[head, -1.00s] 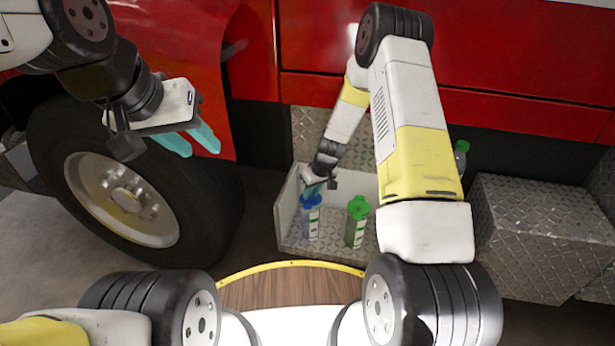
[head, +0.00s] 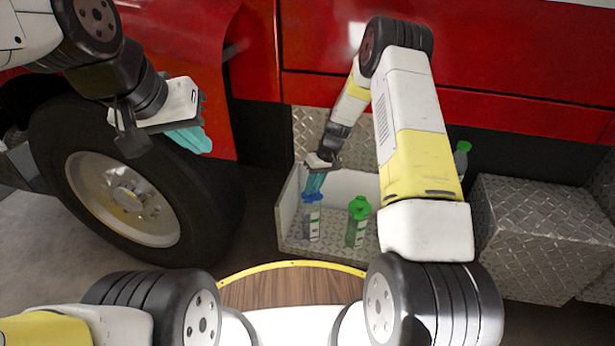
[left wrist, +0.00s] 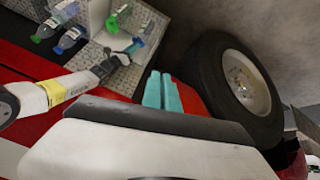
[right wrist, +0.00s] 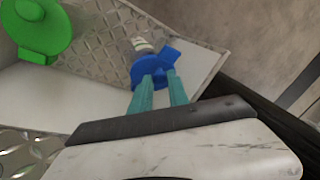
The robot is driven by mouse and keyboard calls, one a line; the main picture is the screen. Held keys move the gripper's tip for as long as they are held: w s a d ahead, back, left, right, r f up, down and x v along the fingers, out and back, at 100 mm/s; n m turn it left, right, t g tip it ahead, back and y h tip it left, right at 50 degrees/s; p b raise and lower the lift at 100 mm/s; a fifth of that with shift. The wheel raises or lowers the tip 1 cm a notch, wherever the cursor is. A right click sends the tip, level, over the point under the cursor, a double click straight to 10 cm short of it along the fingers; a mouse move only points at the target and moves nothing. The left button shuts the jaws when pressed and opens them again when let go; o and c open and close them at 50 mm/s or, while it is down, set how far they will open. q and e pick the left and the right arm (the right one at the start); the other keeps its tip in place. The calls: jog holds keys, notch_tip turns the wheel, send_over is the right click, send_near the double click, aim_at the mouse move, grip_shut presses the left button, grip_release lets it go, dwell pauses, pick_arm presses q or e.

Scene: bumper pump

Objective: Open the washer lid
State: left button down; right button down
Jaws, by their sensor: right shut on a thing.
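The blue lid (head: 313,198) is at the top of the clear washer bottle (head: 312,222), which stands in the open metal compartment at centre. My right gripper (head: 316,183) points down from above and is shut on the lid. In the right wrist view the blue lid (right wrist: 155,68) sits between the teal fingertips, with a pale ribbed part beyond it. I cannot tell whether the lid is still seated on the bottle. My left gripper (head: 196,138) is shut and empty, raised in front of the truck wheel; its fingers (left wrist: 162,92) lie together in the left wrist view.
A green-capped bottle (head: 359,225) stands just right of the washer bottle. Another green-topped bottle (head: 462,158) is behind my right arm. The compartment's left wall (head: 286,208) is close to the bottle. A diamond-plate box (head: 535,235) lies right, the wheel (head: 125,200) left.

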pick_arm(q)
jog(key=w+f+n, duration=0.7)
jog(key=w+f, duration=1.1)
jog(key=w, duration=0.3)
jog(key=w+d+f+n+t+h, duration=0.1)
jog(key=w+d+f+n, duration=0.15)
jog(key=f, duration=0.55)
jog(key=w+d+f+n+h, duration=0.1)
jog(key=d+f+n+h, duration=0.1)
jog(key=d+f, duration=0.35)
pick_arm(e)
jog(key=shift+w, duration=0.1)
pick_arm(q)
jog(key=s+d+f+n+t, duration=0.45)
jog(key=f+n, duration=0.35)
jog(key=n, duration=0.3)
jog(key=s+d+f+n+t, duration=0.45)
jog(key=f+n, duration=0.35)
jog(key=n, duration=0.2)
jog(key=x, duration=0.9)
jog(key=shift+w+a+r, duration=0.1)
jog(key=shift+w+a, duration=0.05)
jog(key=shift+a, duration=0.05)
jog(key=r, duration=0.1)
jog(key=w+r, duration=0.1)
jog(key=shift+w+d+r, duration=0.2)
jog(key=shift+w+r, duration=0.15)
jog(key=shift+r, duration=0.05)
jog(key=shift+w+r, duration=0.1)
jog(key=shift+r, duration=0.3)
